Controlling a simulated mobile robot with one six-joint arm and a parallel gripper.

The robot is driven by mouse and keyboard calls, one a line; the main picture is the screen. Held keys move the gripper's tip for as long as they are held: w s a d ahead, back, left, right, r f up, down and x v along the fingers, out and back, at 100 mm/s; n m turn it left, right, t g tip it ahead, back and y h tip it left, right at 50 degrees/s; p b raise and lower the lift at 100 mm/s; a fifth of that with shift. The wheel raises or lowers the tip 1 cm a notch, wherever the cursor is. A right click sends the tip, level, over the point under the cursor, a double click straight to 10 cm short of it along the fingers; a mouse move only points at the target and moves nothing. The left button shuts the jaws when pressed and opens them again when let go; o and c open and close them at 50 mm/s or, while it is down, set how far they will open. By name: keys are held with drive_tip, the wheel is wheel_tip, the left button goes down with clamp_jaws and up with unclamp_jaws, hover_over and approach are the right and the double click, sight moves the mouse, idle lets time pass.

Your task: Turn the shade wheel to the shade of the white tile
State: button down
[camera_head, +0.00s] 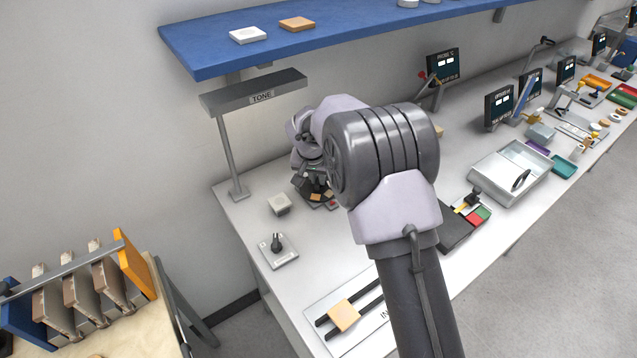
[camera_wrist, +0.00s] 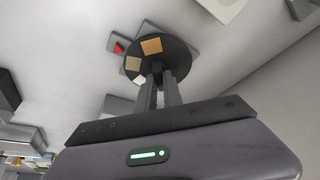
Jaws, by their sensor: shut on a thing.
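The shade wheel (camera_wrist: 171,47) is a dark round disc with colored patches, seen near the top centre of the wrist view. A tan patch, a paler beige one and a near-white one show; the gripper hides part of the disc. A small red mark (camera_wrist: 118,48) is beside its rim. My gripper (camera_wrist: 157,74) is shut at the wheel's middle, apparently on its hub; the hub itself is hidden. In the head view the wheel (camera_head: 316,197) shows partly below my wrist. A whitish block (camera_head: 279,204) stands left of it; a white tile (camera_head: 247,35) lies on the shelf.
The blue shelf (camera_head: 330,36) above also carries an orange tile (camera_head: 297,23). A lamp marked TONE (camera_head: 254,92) overhangs the bench's left end. A knob plate (camera_head: 278,250) is in front. A grey tray (camera_head: 508,172) and small displays stand to the right.

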drive_tip(key=m, duration=0.1)
drive_tip(key=m+h+b, duration=0.1)
drive_tip(key=shift+a+f+m, duration=0.15)
drive_tip(key=shift+m, duration=0.25)
drive_tip(key=m+h, duration=0.1)
drive_tip(key=m, duration=0.1)
drive_tip(key=shift+m+g, duration=0.4)
drive_tip(key=m, duration=0.1)
drive_tip(key=m+p, duration=0.1)
drive_tip(key=m+g, duration=0.1)
drive_tip(key=shift+w+r+h, duration=0.1)
drive_tip(key=shift+r+h, duration=0.15)
drive_tip(key=shift+h, duration=0.05)
drive_tip(key=shift+a+f+m+g+p, duration=0.1)
drive_tip(key=shift+m+g+p, duration=0.4)
drive_tip(key=shift+m+p, duration=0.7)
drive_tip(key=shift+m+h, duration=0.3)
drive_tip(key=c, duration=1.5)
unclamp_jaws()
